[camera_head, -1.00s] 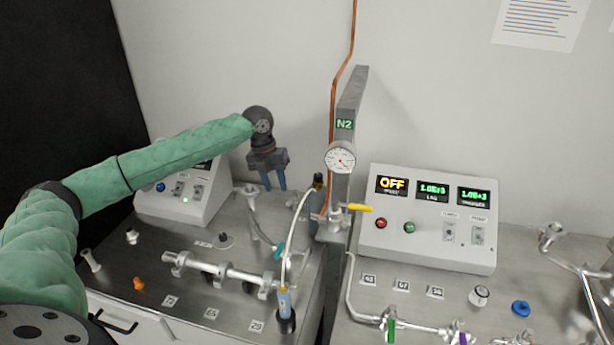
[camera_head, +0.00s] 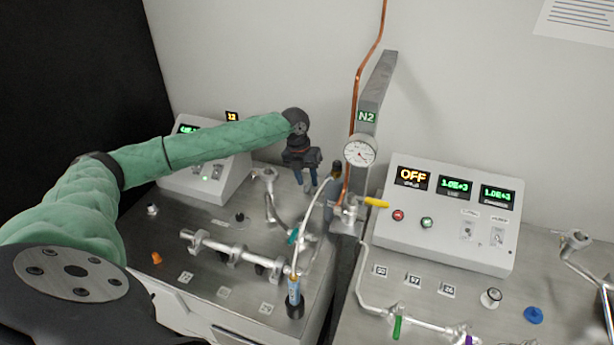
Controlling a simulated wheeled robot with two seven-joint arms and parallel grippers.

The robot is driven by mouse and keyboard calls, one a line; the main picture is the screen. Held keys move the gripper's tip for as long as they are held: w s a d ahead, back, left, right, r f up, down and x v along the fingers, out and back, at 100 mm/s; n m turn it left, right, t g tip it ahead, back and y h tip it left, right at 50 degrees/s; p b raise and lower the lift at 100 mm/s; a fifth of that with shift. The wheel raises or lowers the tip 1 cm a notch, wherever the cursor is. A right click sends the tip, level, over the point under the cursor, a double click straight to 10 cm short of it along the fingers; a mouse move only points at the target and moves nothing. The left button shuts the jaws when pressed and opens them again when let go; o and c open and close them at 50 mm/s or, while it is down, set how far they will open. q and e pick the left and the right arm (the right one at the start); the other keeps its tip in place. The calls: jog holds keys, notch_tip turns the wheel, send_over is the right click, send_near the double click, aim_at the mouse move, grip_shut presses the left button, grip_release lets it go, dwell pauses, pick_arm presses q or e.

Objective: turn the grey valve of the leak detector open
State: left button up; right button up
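My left gripper (camera_head: 306,183) hangs fingers down above the back of the left metal bench, its two blue fingers apart with nothing between them. It is just left of the copper pipe and behind a white hose. A grey control box (camera_head: 205,165) with green displays stands on the left bench, partly hidden by my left arm. A silver pipe fitting (camera_head: 270,195) rises beside the gripper, and a teal handle (camera_head: 293,236) is in front of it. I cannot pick out a grey valve handle with certainty. My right gripper is not in view.
A pressure gauge (camera_head: 360,151), copper pipe (camera_head: 358,90) and yellow handle (camera_head: 376,203) stand close right of the gripper. A silver manifold (camera_head: 232,254) lies in front. On the right bench are a control box (camera_head: 440,240) reading OFF and a green handle (camera_head: 397,327).

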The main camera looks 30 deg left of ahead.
pick_arm(q)
jog(key=shift+f, duration=0.3)
jog(key=c, duration=0.6)
grip_shut()
jog(key=shift+w, duration=0.1)
